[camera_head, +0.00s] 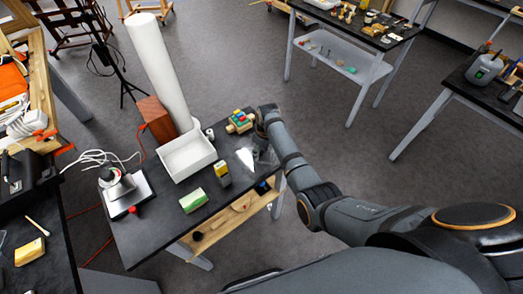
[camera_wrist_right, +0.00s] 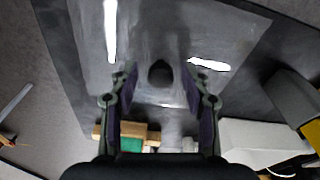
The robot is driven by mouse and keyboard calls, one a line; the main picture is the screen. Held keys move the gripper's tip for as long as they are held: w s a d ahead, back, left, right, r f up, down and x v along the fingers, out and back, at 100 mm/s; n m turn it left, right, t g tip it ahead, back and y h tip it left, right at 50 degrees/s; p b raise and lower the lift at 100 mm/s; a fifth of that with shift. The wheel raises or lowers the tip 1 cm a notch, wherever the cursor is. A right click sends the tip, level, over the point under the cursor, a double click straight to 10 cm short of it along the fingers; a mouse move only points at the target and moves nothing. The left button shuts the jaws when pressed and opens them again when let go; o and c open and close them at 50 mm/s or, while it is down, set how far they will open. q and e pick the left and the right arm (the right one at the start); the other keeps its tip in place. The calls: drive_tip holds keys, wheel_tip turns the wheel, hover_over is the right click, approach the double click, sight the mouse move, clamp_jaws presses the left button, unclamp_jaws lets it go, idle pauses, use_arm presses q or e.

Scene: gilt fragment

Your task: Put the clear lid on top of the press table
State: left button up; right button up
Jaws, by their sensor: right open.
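The clear lid (camera_wrist_right: 150,35) is a transparent sheet with bright reflections and a dark round knob (camera_wrist_right: 160,73) in the right wrist view. In the head view its glare (camera_head: 246,158) shows at the right end of a black-topped table (camera_head: 152,229). I cannot tell for sure whether this is the press table. My right gripper (camera_head: 262,150) is over the lid. In the wrist view the right gripper (camera_wrist_right: 165,92) is open, with the knob seen between its fingers. I cannot tell whether they touch it. My left gripper is out of view.
The table also holds a white tray (camera_head: 187,157), coloured blocks (camera_head: 239,122), a green-and-cream block (camera_head: 193,200), a yellow-and-dark item (camera_head: 222,175) and a device on a white plate (camera_head: 127,192). A tall white roll (camera_head: 160,70) stands behind. Its front middle is bare.

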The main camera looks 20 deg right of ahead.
sight(264, 158)
drive_tip(key=shift+r, duration=0.25)
wheel_tip(264, 158, up, 12)
drive_tip(key=s+b, duration=0.1)
drive_tip(key=shift+d, duration=0.35)
drive_tip(key=shift+s+f, duration=0.1)
drive_tip(key=shift+f, duration=0.1)
